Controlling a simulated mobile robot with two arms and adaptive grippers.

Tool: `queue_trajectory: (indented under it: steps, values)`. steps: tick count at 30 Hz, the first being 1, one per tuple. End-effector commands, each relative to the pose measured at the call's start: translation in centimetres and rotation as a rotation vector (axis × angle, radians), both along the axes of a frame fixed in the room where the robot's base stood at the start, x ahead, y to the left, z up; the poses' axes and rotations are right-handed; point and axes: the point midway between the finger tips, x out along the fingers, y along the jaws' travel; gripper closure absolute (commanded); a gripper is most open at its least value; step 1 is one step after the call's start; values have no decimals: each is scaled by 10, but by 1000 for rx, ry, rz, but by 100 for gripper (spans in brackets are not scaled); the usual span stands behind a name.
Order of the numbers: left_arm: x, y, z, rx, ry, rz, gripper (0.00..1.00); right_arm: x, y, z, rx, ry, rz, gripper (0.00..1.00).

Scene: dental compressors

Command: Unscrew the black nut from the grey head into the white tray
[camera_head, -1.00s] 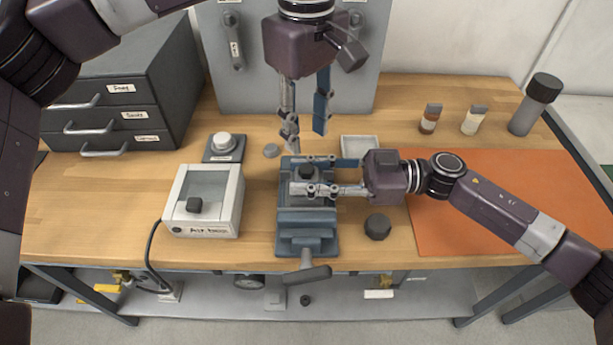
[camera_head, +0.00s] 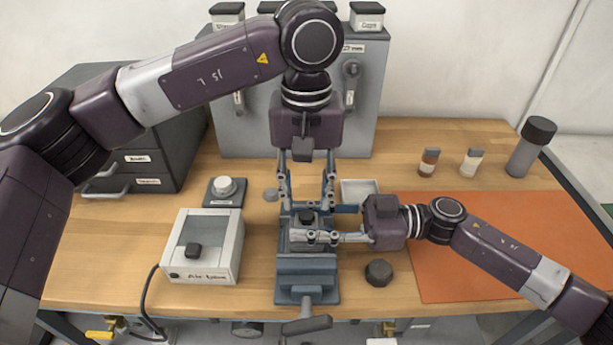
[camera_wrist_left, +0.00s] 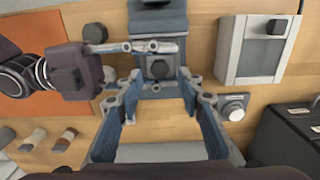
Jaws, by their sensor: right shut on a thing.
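The black nut (camera_head: 306,215) sits on top of the grey head (camera_head: 304,225), which is at the blue-grey vise (camera_head: 306,268). In the left wrist view the nut (camera_wrist_left: 159,69) shows just beyond my fingertips. My left gripper (camera_head: 307,206) points down from above, open and empty, its fingers spread to either side behind the nut. My right gripper (camera_head: 318,223) reaches in from the right and is shut on the grey head, one finger in front and one behind. The white tray (camera_head: 372,184) lies empty behind and right of the vise.
A dark hexagonal knob (camera_head: 379,272) lies right of the vise. The Air Line box (camera_head: 205,246) and a push-button (camera_head: 224,187) stand left. An orange mat (camera_head: 490,250) covers the right side. The grey panel (camera_head: 240,130) stands close behind my left gripper.

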Motion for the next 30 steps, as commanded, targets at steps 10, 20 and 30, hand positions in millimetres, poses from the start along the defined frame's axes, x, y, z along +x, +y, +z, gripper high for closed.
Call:
queue_trajectory:
  steps: [10, 20, 30]
  values:
    - [0, 0, -37, 0, 0, 3, 65, 1, 0, 1, 1, -1, -1, 100]
    - [0, 0, -39, 0, -1, 3, 70, 1, 0, 1, 1, -1, -1, 100]
    - [0, 0, -38, 0, -1, 3, 100, 1, 0, 1, 1, -1, -1, 100]
